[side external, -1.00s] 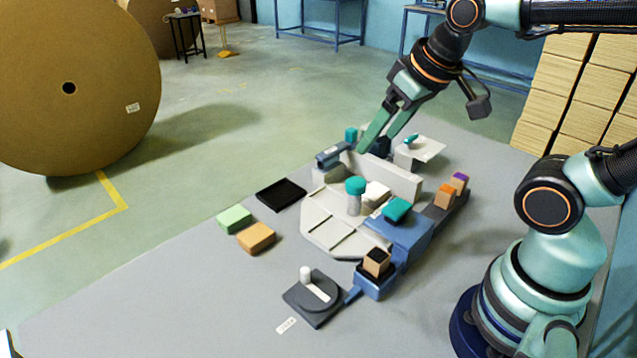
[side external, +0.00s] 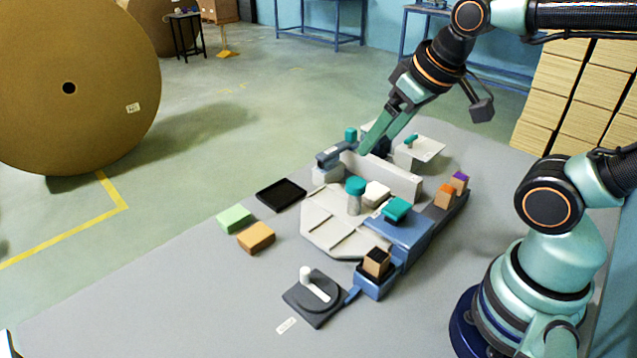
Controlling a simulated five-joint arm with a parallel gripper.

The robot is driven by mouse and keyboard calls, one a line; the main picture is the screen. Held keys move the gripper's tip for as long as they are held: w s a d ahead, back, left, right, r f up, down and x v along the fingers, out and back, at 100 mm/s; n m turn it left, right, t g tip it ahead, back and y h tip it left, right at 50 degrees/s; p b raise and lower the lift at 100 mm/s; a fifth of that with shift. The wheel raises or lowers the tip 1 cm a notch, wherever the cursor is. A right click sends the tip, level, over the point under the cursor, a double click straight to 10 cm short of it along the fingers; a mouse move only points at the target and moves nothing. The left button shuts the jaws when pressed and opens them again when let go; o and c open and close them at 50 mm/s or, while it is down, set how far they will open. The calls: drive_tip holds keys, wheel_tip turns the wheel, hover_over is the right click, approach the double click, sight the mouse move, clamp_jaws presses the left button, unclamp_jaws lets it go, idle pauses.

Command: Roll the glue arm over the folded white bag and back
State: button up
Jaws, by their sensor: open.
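My gripper (side external: 366,147) is open and points down-left over the far side of the machine. From this angle its near finger mostly covers the other one. The fingertips are just above or behind the pale upright wall (side external: 395,178); I cannot tell whether they touch anything. A small white folded piece, likely the bag (side external: 377,193), lies on the machine bed beside a grey post with a teal cap (side external: 355,187). I cannot tell for sure which part is the glue arm. A blue-grey part (side external: 331,156) and a teal knob (side external: 351,134) stand left of my fingers.
A pale plate with a teal handle (side external: 425,148) stands right of my gripper. A black tray (side external: 281,194), a green block (side external: 234,219) and an orange block (side external: 256,237) lie left. A dark crank base (side external: 302,305) is in front. The left front tabletop is clear.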

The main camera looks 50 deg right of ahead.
drive_tip(key=c, duration=0.3)
drive_tip(key=w+d+r+m+g, duration=0.1)
drive_tip(key=w+d+r+m, duration=0.25)
drive_tip(key=w, duration=0.35)
drive_tip(key=m+g, duration=0.5)
drive_tip(key=m, duration=1)
hover_over(352, 129)
wheel_tip(352, 129, down, 8)
drive_tip(key=shift+n, duration=0.25)
wheel_tip(352, 129, down, 12)
drive_tip(key=shift+r, duration=0.25)
drive_tip(key=shift+c, duration=0.3)
clamp_jaws()
